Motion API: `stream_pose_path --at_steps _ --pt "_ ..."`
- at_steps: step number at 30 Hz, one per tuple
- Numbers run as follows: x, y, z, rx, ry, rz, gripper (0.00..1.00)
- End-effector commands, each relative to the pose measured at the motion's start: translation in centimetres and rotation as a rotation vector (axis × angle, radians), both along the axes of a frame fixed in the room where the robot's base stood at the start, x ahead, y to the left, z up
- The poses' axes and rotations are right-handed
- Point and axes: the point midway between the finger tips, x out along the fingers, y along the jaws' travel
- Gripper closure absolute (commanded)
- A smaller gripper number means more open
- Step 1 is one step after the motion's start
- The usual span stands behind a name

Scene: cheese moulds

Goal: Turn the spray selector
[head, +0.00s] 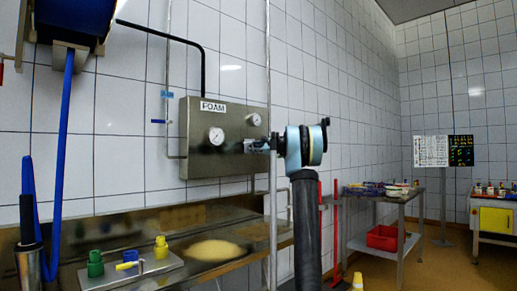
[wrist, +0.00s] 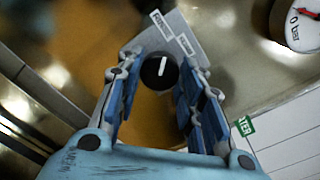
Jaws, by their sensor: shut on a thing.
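The spray selector (wrist: 158,72) is a round black knob with a white pointer line, seen in the wrist view on a grey plate with small white labels (wrist: 175,35) too blurred to read surely. The pointer stands nearly upright in the picture. My gripper (wrist: 156,78) is shut on the knob, a blue-padded finger on each side. In the head view my gripper (head: 268,144) reaches from the right to the front of the steel box (head: 197,165) marked FOAM, and the knob is hidden there.
The box carries two gauges (head: 216,136). A vertical pipe (head: 272,215) runs close beside my gripper. Below is a steel sink (head: 120,222) with a plate of green, blue and yellow fittings (head: 150,270). A steel table (head: 410,198) and open floor lie right.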

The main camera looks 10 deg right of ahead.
Motion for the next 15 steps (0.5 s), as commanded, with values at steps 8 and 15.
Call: stream_pose_path --at_steps 8,15 --pt "0.22 -0.37 0.24 -0.048 -0.041 -0.009 0.89" --pt "0.24 -0.44 0.25 -0.055 -0.045 -0.011 0.88"
